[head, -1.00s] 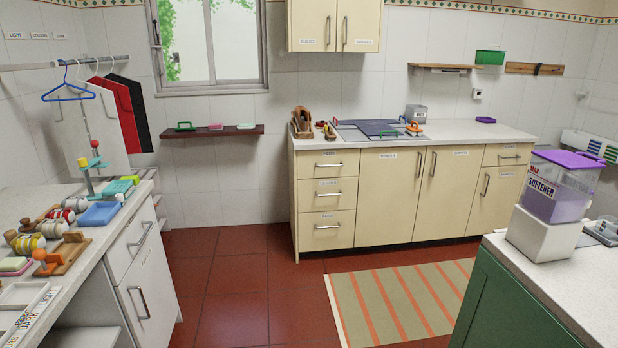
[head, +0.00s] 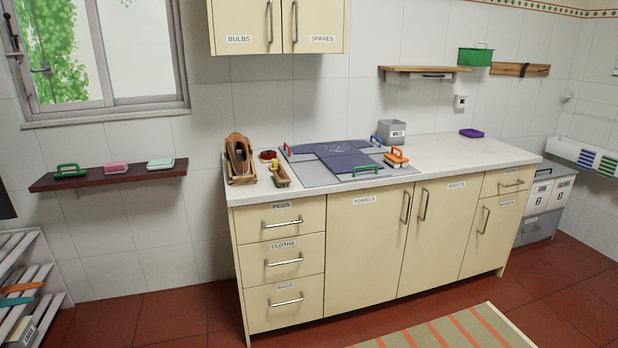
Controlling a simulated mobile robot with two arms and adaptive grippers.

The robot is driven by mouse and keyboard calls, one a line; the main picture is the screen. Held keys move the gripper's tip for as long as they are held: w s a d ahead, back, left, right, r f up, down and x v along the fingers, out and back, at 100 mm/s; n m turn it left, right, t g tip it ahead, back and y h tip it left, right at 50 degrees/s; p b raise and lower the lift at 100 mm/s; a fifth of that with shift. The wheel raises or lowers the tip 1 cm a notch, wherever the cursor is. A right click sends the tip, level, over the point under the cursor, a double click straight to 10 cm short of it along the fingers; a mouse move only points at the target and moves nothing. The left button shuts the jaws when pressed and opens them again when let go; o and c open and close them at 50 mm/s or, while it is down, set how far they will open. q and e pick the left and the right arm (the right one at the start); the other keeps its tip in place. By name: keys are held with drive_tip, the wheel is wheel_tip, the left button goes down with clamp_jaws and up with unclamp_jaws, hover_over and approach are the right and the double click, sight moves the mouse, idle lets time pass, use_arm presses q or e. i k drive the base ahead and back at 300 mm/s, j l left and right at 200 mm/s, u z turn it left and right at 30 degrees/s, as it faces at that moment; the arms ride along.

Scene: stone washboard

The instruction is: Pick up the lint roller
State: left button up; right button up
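I cannot pick out the lint roller for certain in the head view. Small tools stand at the left end of the pale worktop (head: 440,153): a brown wooden holder (head: 239,160), a tan piece with a yellow knob (head: 279,175) and a low dark and red round item (head: 268,156). An orange-handled item (head: 396,158) sits at the right edge of a folding board with dark blue cloth (head: 345,156). They are too small to tell more. Neither of my grippers is in view.
The cream cabinet (head: 367,235) has drawers on its left and doors beside them. A slatted white rack (head: 25,285) stands at lower left. Red tiled floor (head: 180,315) is open in front; a striped mat (head: 455,330) lies at right.

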sight(396, 160)
drive_tip(key=i+z, duration=0.15)
drive_tip(key=i, duration=0.4)
drive_tip(key=i+j+z, duration=0.2)
drive_tip(key=i, duration=0.3)
drive_tip(key=i+j+z, duration=0.15)
drive_tip(key=i, duration=0.35)
drive_tip(key=l, duration=0.05)
